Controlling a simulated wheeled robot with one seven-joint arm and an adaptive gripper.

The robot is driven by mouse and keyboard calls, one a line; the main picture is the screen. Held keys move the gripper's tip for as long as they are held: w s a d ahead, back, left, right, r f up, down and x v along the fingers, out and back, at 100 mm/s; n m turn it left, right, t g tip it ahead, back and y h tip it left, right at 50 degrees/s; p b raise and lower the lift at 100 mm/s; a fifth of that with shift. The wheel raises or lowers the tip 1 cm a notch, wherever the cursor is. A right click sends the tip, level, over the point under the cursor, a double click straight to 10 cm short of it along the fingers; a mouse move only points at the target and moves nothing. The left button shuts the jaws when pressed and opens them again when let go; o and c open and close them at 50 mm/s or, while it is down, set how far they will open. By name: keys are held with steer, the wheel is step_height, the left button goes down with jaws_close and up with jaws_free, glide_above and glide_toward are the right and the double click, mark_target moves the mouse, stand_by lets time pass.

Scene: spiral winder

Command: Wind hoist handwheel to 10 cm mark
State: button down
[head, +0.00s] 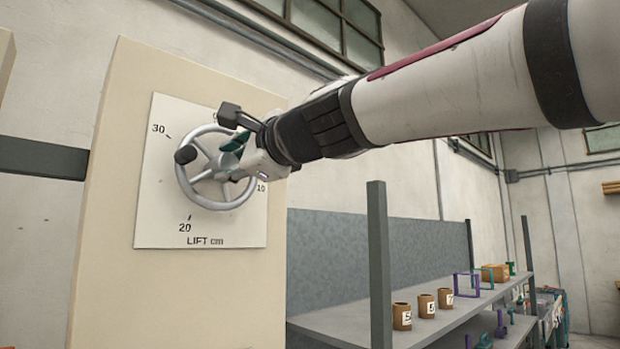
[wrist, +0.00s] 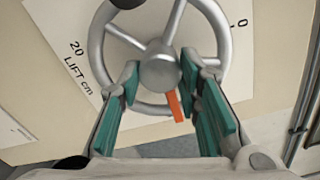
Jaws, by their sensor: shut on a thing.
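The grey handwheel (head: 183,182) has spokes, a round hub and a dark knob (head: 185,154) on its upper left rim. It is mounted on a white LIFT cm dial (head: 160,222) with 30 at upper left, 20 at the bottom and 10 at right. In the wrist view the hub (wrist: 160,70) sits between the green fingers of my gripper (wrist: 160,95). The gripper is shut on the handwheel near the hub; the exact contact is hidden.
The dial is on a beige upright panel (head: 105,270). A dark shelf post (head: 379,260) stands right of the panel, below my arm.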

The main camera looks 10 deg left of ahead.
steer(key=shift+f+m, duration=0.1)
steer(key=shift+m, duration=0.5)
steer(key=shift+m+p, duration=0.3)
steer(key=shift+p, duration=0.05)
steer(key=c, duration=1.2)
jaws_free()
steer(key=shift+o, duration=0.2)
steer(key=shift+s+d, duration=0.1)
steer(key=v, duration=1.1)
steer(key=shift+s+d, duration=0.2)
steer(key=shift+d, duration=0.1)
